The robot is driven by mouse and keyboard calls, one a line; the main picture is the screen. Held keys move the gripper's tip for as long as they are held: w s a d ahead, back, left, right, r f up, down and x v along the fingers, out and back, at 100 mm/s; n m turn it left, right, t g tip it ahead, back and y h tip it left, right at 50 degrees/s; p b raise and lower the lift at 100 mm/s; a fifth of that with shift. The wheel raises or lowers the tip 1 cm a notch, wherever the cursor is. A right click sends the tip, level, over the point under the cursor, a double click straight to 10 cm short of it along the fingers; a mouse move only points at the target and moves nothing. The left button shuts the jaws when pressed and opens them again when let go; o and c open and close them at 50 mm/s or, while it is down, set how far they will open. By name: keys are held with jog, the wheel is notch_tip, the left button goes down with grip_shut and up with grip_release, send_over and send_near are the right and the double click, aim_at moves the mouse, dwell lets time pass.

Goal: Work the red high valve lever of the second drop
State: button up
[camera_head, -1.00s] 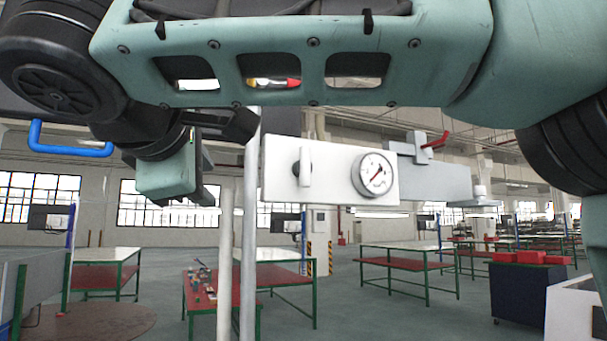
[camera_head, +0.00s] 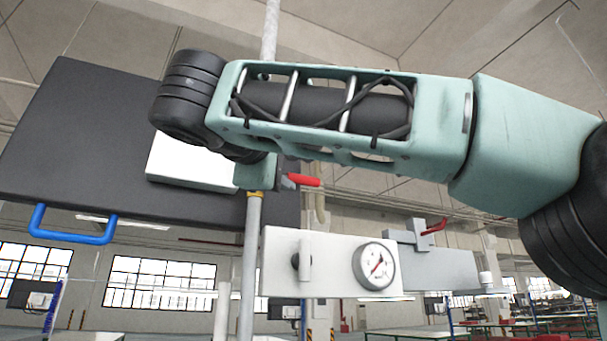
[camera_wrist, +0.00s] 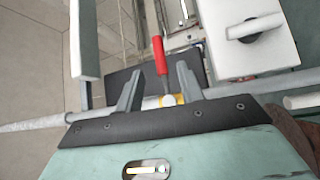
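A red valve lever (camera_head: 303,180) sits on the vertical pipe (camera_head: 250,250), above the white gauge panel. In the wrist view the red lever (camera_wrist: 160,55) stands between the two fingers of my gripper (camera_wrist: 159,70). My gripper is open, one finger on each side of the lever, and no clear contact shows. The lever's base meets the pipe at a yellow band (camera_wrist: 168,100). In the head view my arm hides most of my gripper. Another red lever (camera_head: 436,227) is farther right, on the grey block.
A white panel with a round gauge (camera_head: 376,265) and a dark knob stands below the lever. A large dark panel with a blue handle (camera_head: 72,225) fills the left. In the wrist view a white plate with a black knob (camera_wrist: 255,27) is close on the right.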

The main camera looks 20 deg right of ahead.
aim_at(301, 177)
jog(key=p+x, duration=0.2)
jog(key=x, duration=0.4)
jog(key=shift+w+d+r, duration=0.1)
jog(key=shift+w+r, duration=0.05)
jog(key=shift+r, duration=0.05)
jog(key=shift+x, duration=0.85)
jog(key=shift+f, duration=0.15)
grip_shut()
